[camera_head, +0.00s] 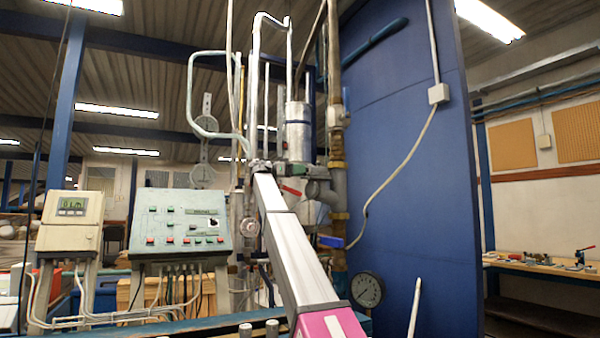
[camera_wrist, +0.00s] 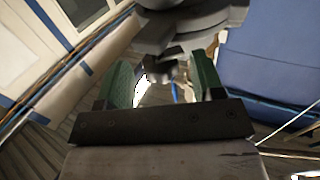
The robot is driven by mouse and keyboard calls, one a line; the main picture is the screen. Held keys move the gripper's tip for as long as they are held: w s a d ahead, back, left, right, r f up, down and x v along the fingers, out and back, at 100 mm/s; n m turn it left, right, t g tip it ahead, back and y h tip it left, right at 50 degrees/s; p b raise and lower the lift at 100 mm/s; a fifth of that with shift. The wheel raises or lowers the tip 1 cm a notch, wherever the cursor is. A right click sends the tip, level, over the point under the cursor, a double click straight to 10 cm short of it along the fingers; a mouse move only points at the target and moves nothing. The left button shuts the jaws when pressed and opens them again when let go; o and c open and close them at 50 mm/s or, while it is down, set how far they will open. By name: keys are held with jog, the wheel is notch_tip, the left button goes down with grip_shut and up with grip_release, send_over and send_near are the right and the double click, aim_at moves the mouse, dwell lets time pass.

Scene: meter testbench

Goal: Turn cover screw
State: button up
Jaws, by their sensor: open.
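My gripper (camera_wrist: 163,80) shows in the wrist view as two green fingers standing apart on a dark crossbar, open. A grey, rounded, stepped metal part (camera_wrist: 190,28) is just beyond the fingertips, and a smaller dark piece of it reaches down toward the gap. I see no grip on it, and cannot tell whether a finger touches it. I cannot make out a cover screw on it. In the head view my arm reaches up to the pipework, where a grey metal fitting (camera_head: 318,190) sits by the arm's far end.
A red lever (camera_head: 291,190) and a blue-handled valve (camera_head: 331,241) are close to my arm. A silver cylinder (camera_head: 298,130) and pipes rise above it. A blue panel (camera_head: 425,200) stands right. A control box (camera_head: 180,228) and display unit (camera_head: 72,215) stand left.

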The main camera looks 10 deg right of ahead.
jog(key=shift+a, duration=0.1)
jog(key=w+a, duration=0.1)
jog(key=a, duration=0.9)
jog(key=shift+w+a, duration=0.3)
jog(key=shift+d, duration=0.1)
